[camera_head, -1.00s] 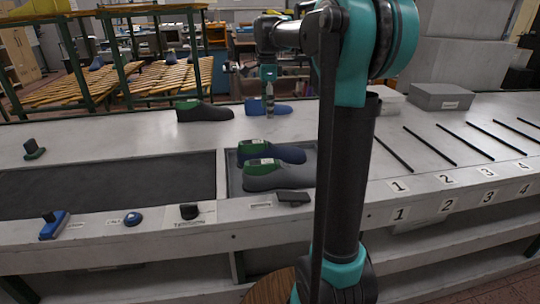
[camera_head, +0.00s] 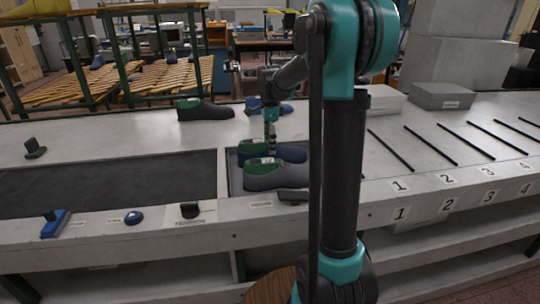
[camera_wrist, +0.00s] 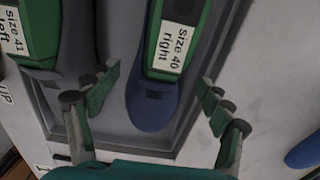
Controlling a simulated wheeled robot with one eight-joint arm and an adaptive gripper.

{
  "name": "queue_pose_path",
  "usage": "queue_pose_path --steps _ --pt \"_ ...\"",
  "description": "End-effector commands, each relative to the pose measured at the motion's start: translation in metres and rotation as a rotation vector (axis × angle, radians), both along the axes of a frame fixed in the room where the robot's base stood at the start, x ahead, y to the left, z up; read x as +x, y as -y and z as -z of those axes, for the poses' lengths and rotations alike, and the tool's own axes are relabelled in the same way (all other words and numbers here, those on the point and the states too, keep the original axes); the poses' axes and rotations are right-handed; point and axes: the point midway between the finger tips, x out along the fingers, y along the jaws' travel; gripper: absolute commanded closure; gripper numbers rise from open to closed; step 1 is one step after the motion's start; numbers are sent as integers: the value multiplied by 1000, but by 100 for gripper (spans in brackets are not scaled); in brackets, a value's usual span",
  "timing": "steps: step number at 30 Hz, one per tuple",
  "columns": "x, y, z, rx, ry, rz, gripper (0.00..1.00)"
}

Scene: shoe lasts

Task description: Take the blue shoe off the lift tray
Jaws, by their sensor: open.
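The blue shoe (camera_head: 292,154) lies in the recessed lift tray (camera_head: 232,178), behind a grey shoe (camera_head: 285,179). Its green top part is labelled "Size 40 right" in the wrist view, where its blue end (camera_wrist: 152,108) shows. The grey shoe (camera_wrist: 74,88) there is labelled "Size 41 left". My gripper (camera_head: 271,145) is over the blue shoe in the head view. In the wrist view my gripper (camera_wrist: 158,85) is open, one finger on each side of the blue shoe. I cannot tell whether the fingers touch it.
A dark shoe (camera_head: 206,113) and another blue shoe (camera_head: 286,109) lie on the bench behind the tray. A dark belt (camera_head: 110,184) runs left of it. Numbered lanes with black strips (camera_head: 433,147) are at the right. A blue-handled item (camera_head: 55,225) and buttons line the front edge.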

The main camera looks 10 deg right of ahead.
Motion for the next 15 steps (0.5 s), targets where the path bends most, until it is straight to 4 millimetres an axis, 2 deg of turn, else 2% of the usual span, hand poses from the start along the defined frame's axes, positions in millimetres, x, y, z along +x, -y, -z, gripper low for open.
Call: queue_pose_path --steps 3,6,15 --pt "-1 2 18 0 0 0 20" --pt "-1 1 26 0 0 0 20" --pt "-1 1 30 0 0 0 21"
